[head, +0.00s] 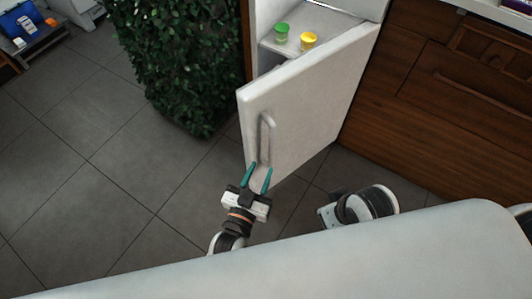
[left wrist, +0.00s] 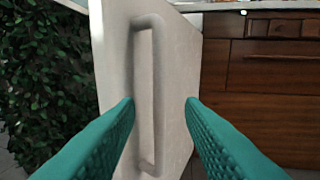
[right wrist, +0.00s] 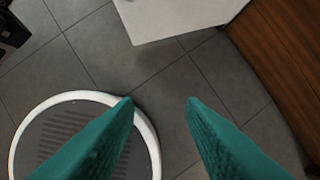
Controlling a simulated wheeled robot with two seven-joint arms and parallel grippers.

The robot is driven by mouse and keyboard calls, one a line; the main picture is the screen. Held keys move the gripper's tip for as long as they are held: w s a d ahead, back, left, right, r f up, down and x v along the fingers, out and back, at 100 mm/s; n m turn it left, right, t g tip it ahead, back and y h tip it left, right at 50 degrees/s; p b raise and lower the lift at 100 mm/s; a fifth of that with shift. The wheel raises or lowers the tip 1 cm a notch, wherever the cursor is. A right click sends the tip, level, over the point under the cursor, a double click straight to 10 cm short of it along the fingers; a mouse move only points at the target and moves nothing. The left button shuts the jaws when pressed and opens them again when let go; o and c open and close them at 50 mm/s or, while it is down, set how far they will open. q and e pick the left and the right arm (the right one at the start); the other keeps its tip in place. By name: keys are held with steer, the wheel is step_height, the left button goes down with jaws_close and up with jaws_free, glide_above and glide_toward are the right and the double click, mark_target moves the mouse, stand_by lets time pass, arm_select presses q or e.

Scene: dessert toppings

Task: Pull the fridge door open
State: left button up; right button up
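The white fridge door (head: 300,105) stands partly open, swung out toward me. Its long vertical handle (head: 267,138) is on the outer face; it also shows in the left wrist view (left wrist: 158,90). My left gripper (head: 257,178) is open at the lower end of the handle. In the left wrist view its teal fingers (left wrist: 160,102) are spread, with the handle between them in the picture; contact is not visible. My right gripper (right wrist: 160,102) is open and empty above the floor; its fingers are hidden in the head view. The door's lower corner (right wrist: 175,15) shows in the right wrist view.
A green-lidded cup (head: 281,33) and a yellow cup (head: 308,41) stand on a shelf inside the fridge. A leafy hedge (head: 180,60) is left of the door. Wooden cabinets (head: 440,100) stand right. The tiled floor at left (head: 90,190) is clear.

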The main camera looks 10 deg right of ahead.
arm_select(q)
steer(key=shift+v, duration=1.1)
arm_select(e)
steer(key=shift+r, duration=0.2)
arm_select(q)
steer(key=shift+c, duration=0.3)
